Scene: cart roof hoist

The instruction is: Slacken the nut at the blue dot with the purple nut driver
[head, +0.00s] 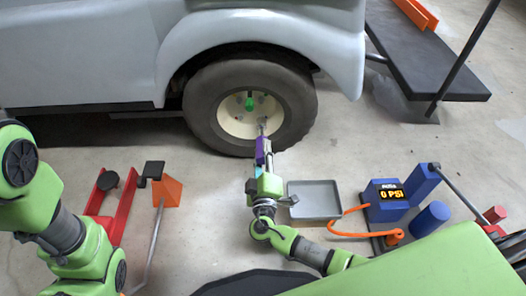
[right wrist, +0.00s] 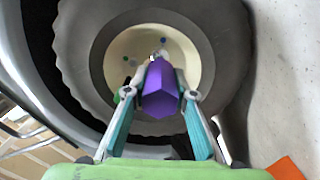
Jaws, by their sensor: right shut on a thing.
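The purple nut driver (head: 262,152) is held in my right gripper (head: 262,172), which is shut on its handle. The driver's grey shaft points up at the lower part of the cream wheel rim (head: 234,122). In the right wrist view the purple handle (right wrist: 161,92) sits between the fingers and covers part of the rim (right wrist: 185,65). Silver metal shows just beyond the handle; I cannot tell whether the tip is on a nut. Small coloured dots show on the rim, including a bluish one (right wrist: 163,41). My left gripper is not in view; only its arm shows.
A green piece (head: 250,103) is at the wheel's hub. A grey tray (head: 315,200) lies right of my right gripper, near a blue pump (head: 385,200) with an orange hose. A red jack (head: 116,205) and orange wedge (head: 168,190) stand on the left.

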